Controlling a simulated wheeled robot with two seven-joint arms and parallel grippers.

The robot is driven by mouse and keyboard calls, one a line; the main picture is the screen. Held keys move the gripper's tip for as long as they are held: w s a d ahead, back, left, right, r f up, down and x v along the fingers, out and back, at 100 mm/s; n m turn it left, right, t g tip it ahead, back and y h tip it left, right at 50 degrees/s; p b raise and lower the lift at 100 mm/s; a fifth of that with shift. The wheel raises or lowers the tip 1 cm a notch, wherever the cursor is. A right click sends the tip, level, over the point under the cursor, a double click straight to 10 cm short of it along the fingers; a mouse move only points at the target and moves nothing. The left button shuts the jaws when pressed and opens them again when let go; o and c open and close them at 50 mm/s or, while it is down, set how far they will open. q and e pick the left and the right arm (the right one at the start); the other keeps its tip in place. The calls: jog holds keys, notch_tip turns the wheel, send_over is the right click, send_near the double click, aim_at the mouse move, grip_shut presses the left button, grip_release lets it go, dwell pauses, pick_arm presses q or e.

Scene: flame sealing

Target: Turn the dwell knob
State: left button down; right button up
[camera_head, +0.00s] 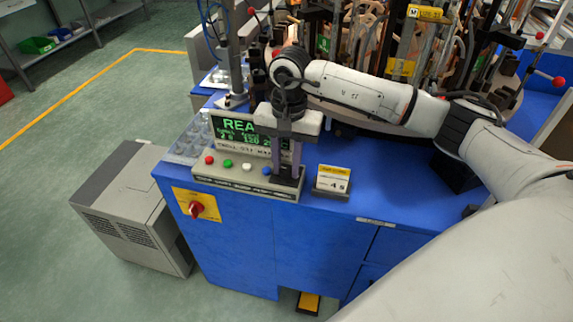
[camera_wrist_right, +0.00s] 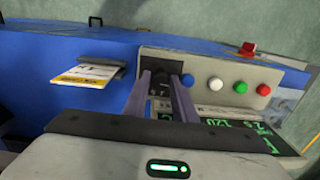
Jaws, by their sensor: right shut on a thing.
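The control panel (camera_head: 236,184) is a grey box on the blue cabinet, with a row of coloured buttons and a green-lettered display (camera_head: 238,130) behind them. My right gripper (camera_head: 288,178) reaches down to the panel's right end, its purple-grey fingers pointing at the panel. In the wrist view my right gripper (camera_wrist_right: 163,77) is shut on the dark dwell knob (camera_wrist_right: 161,80), just beside the blue button (camera_wrist_right: 187,80). The fingers hide part of the knob, and its pointer cannot be made out. My left gripper is not in view.
A yellow-and-white sign (camera_head: 333,179) stands just right of the panel. A red rotary switch (camera_head: 196,208) is on the cabinet front. Crowded machine fixtures (camera_head: 400,50) stand behind my right arm. A grey floor unit (camera_head: 130,205) is at left.

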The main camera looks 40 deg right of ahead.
aim_at(286, 170)
jog(key=m+b, duration=0.1)
jog(key=m, duration=0.5)
jog(key=shift+w, duration=0.1)
jog(key=m, duration=0.3)
jog(key=shift+m+b, duration=0.3)
jog(key=shift+b, duration=0.1)
jog(key=shift+m, duration=1.3)
jog(key=o, duration=0.8)
jog(key=shift+c, duration=0.2)
notch_tip(286, 170, up, 10)
jog(key=shift+r+b, duration=0.2)
jog(key=shift+b, duration=0.2)
jog(key=shift+a, duration=0.1)
